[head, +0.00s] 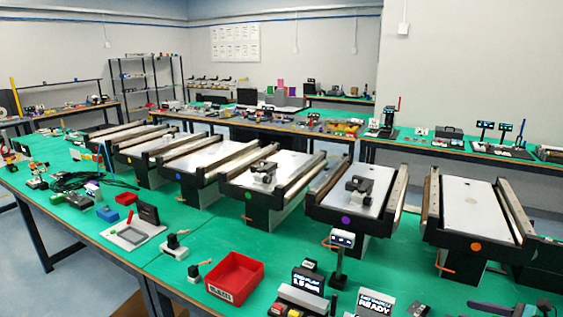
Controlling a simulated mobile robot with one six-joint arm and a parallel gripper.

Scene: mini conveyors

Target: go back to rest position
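My gripper and arm are not visible in the head view. A row of mini conveyors stands on the green table (75,226). The conveyor with the orange dot (470,205) is at the right and its belt looks empty. The conveyor with the purple dot (340,205) carries a dark object (360,188). The conveyor with the green dot (290,165) to its left also carries a dark object (263,171). The conveyors further left look empty.
A red bin (236,280), small blue and red boxes, a grey tray device (132,235) and small displays, one reading "READY" (376,303), crowd the table's front. More benches and a shelf (146,82) stand behind. Blue-grey floor shows at the lower left.

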